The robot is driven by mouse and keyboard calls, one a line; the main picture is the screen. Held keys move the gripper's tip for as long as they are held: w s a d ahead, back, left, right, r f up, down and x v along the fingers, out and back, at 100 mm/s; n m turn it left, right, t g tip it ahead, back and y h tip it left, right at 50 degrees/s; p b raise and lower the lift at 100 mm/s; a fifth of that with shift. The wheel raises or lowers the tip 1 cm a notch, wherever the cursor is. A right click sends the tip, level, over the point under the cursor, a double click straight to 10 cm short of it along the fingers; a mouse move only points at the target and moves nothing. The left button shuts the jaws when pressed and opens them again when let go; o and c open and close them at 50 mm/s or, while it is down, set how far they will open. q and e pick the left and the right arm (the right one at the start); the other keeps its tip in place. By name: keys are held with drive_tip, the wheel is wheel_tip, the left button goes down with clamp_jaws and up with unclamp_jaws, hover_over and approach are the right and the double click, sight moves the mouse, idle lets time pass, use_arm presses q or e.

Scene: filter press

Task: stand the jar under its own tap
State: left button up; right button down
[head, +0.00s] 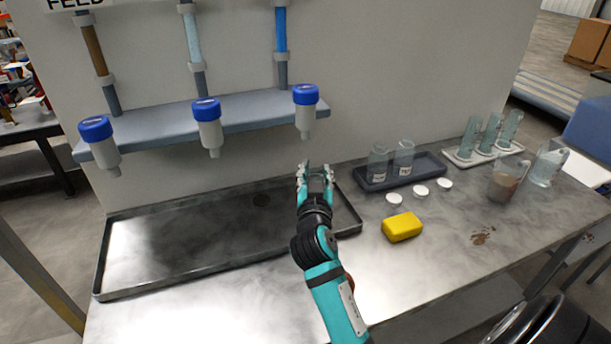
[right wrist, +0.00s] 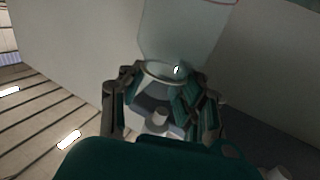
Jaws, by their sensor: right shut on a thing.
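My right gripper (head: 316,178) is shut on a clear glass jar (right wrist: 184,35), which fills the top of the right wrist view between the fingers (right wrist: 163,100). In the head view the jar is mostly hidden by the fingers, and any label on it cannot be read. The gripper is over the right end of the metal drip tray (head: 104,270), below and slightly right of the right tap (head: 305,112). The middle tap (head: 209,128) and left tap (head: 100,145) also have blue caps. Their pipes are blue, pale blue and brown from right to left. My left gripper is out of view.
Two labelled jars (head: 377,166) stand on a dark tray (head: 432,170). Several white lids (head: 421,191) and a yellow sponge (head: 402,228) lie in front. A white rack (head: 466,160) with tubes, a beaker of brown liquid (head: 505,183) and a clear pitcher (head: 547,165) stand right.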

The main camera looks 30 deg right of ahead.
drive_tip(key=w+f, duration=0.4)
drive_tip(key=shift+w+d, duration=0.25)
drive_tip(key=shift+w, duration=0.15)
drive_tip(key=shift+f, duration=0.15)
drive_tip(key=c, duration=0.9)
unclamp_jaws()
drive_tip(key=shift+c, duration=0.2)
